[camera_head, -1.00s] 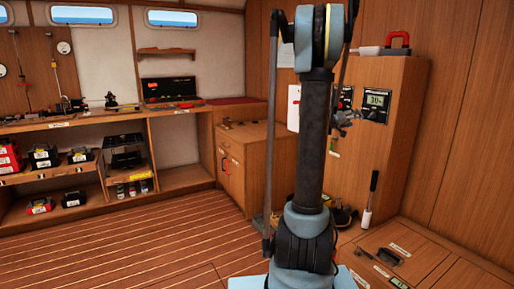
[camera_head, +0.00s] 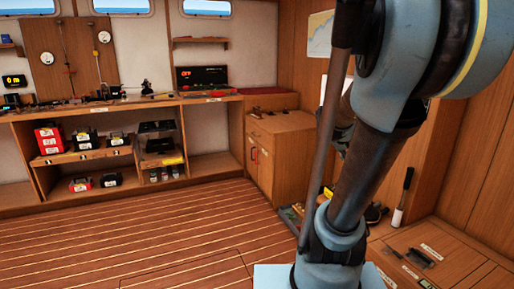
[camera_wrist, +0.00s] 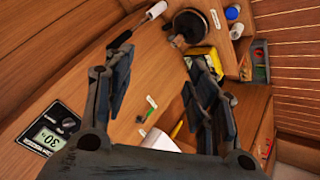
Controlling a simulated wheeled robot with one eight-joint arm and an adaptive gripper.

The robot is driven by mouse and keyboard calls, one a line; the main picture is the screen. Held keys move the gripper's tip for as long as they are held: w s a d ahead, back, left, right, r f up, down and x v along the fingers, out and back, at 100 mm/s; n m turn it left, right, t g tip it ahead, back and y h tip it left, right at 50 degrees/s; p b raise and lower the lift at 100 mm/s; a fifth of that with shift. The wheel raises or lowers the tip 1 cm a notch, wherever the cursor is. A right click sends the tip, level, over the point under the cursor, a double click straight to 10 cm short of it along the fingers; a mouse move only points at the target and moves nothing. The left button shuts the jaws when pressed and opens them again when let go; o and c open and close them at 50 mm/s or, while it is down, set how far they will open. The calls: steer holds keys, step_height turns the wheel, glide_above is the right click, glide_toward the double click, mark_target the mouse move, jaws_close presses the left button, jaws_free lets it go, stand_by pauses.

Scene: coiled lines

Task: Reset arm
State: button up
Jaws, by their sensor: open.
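My arm stands in the front right of the head view, its dark tube leaning up to the right and a blue-grey joint close to the camera. The gripper end is mostly hidden behind the arm there. In the wrist view my gripper (camera_wrist: 158,62) has its two dark fingers spread apart, with nothing between them. Behind the fingers is a wooden surface with a small green-marked label (camera_wrist: 151,102).
The wrist view shows a meter (camera_wrist: 48,138) at lower left, a white-handled lever (camera_wrist: 155,10), and a tray (camera_wrist: 260,62) at right. The head view shows a workbench with shelves (camera_head: 170,104), a cabinet (camera_head: 282,150) and clear plank floor (camera_head: 150,240).

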steer(key=s+a+f+n+g+y, duration=0.1)
steer(key=s+a+f+n+y, duration=0.1)
steer(key=s+a+f, duration=0.4)
steer(key=s+a+f+n+g+y, duration=0.1)
steer(key=s+a+f+y, duration=0.4)
steer(key=s+a, duration=0.5)
steer(key=a+f, duration=0.1)
steer(key=a, duration=0.1)
steer(key=shift+s+a+n+y, duration=0.3)
steer(key=shift+a+n, duration=0.05)
steer(key=shift+n, duration=0.05)
steer(key=shift+w+f, duration=0.2)
steer(key=shift+w, duration=0.3)
stand_by(1.1)
